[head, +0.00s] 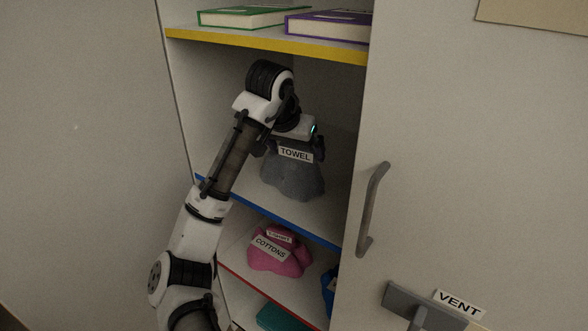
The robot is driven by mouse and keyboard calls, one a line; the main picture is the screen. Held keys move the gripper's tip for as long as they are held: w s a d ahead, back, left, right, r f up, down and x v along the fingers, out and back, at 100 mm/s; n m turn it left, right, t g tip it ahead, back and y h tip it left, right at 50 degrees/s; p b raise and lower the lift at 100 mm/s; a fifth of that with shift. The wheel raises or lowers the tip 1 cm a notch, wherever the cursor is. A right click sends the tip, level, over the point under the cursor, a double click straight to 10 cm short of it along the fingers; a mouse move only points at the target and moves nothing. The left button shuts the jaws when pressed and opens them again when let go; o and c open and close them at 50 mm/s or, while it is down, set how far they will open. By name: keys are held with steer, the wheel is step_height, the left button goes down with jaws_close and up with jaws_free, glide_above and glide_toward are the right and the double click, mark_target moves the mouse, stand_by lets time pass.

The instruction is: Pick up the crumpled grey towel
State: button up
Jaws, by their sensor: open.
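The crumpled grey towel (293,181) sits on the blue-edged shelf inside the cabinet and carries a white label reading "TOWEL". My gripper (290,148) is at the top of the towel, inside the shelf opening. It is open, with the towel's upper part between or just below the fingers. The fingertips are partly hidden against the dark towel, so I cannot tell if they touch it.
Above is a yellow-edged shelf (270,45) with a green book (254,17) and a purple book (328,26). Below lie a pink cloth (277,259) and a blue item (329,287). The cabinet door with a handle (372,210) stands right.

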steer(key=c, duration=1)
steer(key=shift+o, duration=0.2)
steer(key=shift+r, duration=0.1)
